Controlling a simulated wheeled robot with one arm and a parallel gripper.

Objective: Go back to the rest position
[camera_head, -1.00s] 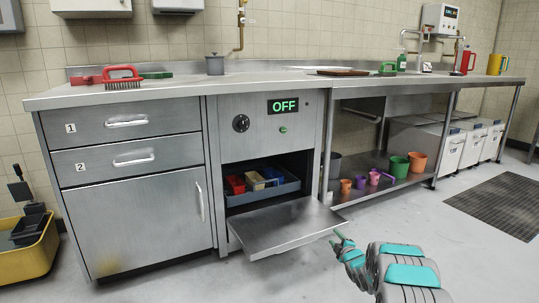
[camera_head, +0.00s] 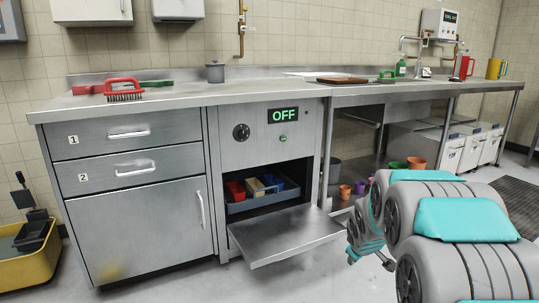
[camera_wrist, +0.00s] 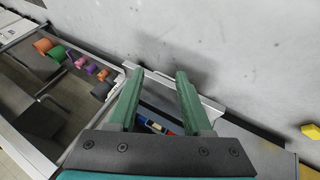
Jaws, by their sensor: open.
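My gripper (camera_wrist: 160,72) shows in the wrist view with its two green fingers apart and nothing between them. In the head view my arm reaches in from the lower right, and its teal and grey links hide part of the lower shelf. The oven door (camera_head: 285,236) is folded down and open. The oven display (camera_head: 284,115) reads OFF. Inside the oven, a blue-grey tray (camera_head: 246,206) holds red, cream and blue items. In the wrist view some of these items show beyond the fingers.
Two shut drawers (camera_head: 105,137) and a cupboard (camera_head: 140,232) stand left of the oven. A yellow bin (camera_head: 25,265) is on the floor at the far left. Cups, among them an orange one (camera_wrist: 44,45), stand on the lower shelf. A red-handled brush (camera_head: 124,86) lies on the worktop.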

